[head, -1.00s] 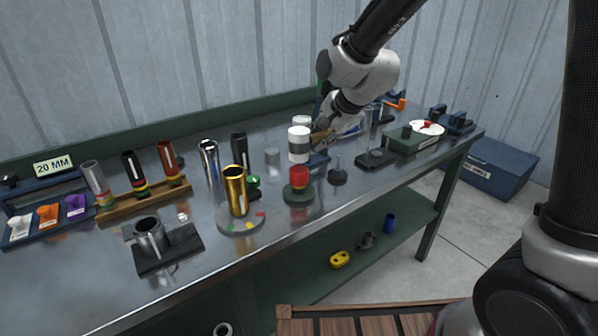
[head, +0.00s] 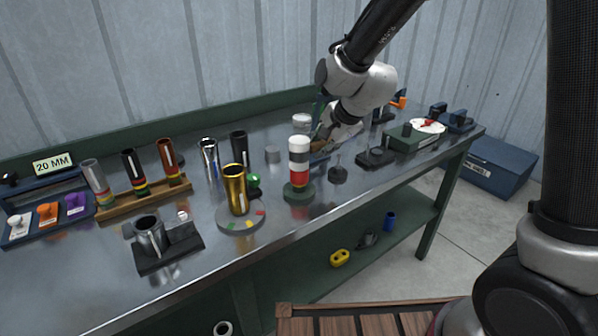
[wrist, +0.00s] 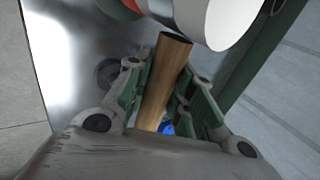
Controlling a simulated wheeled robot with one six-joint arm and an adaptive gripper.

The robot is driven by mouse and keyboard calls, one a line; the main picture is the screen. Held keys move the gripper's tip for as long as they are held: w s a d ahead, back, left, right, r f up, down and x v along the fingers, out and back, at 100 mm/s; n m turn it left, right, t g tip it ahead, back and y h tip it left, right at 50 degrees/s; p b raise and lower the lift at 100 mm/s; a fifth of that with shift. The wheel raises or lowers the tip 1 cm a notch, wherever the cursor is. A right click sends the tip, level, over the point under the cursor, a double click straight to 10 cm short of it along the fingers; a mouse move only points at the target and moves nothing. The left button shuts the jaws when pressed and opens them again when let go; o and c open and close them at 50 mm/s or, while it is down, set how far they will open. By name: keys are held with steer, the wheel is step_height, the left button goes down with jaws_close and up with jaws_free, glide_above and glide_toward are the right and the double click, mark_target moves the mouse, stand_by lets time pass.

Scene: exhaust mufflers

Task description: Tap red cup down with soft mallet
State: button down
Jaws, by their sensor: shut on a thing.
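The red cup (head: 298,179) sits upright on a round dark green base (head: 299,194) near the bench's front edge. The soft mallet's head (head: 299,149), white with a grey band, stands directly above the red cup and appears to touch its top. The head also fills the top of the wrist view (wrist: 205,18). My gripper (head: 322,139) is to the right of the cup, shut on the mallet's wooden handle (wrist: 165,75). The green-padded fingers (wrist: 165,95) lie on both sides of the handle. The exact contact between head and cup is hard to make out.
A gold tube (head: 236,190) stands on a round grey plate (head: 222,221) left of the cup. A dark peg stand (head: 338,174) is close on the right. Another white cylinder (head: 302,121) stands behind. Bare bench top lies in front of the cup.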

steer(key=shift+f, duration=0.25)
step_height(320, 180, up, 7)
steer(key=shift+w+r, duration=0.1)
steer(key=shift+r, duration=0.05)
stand_by(0.7)
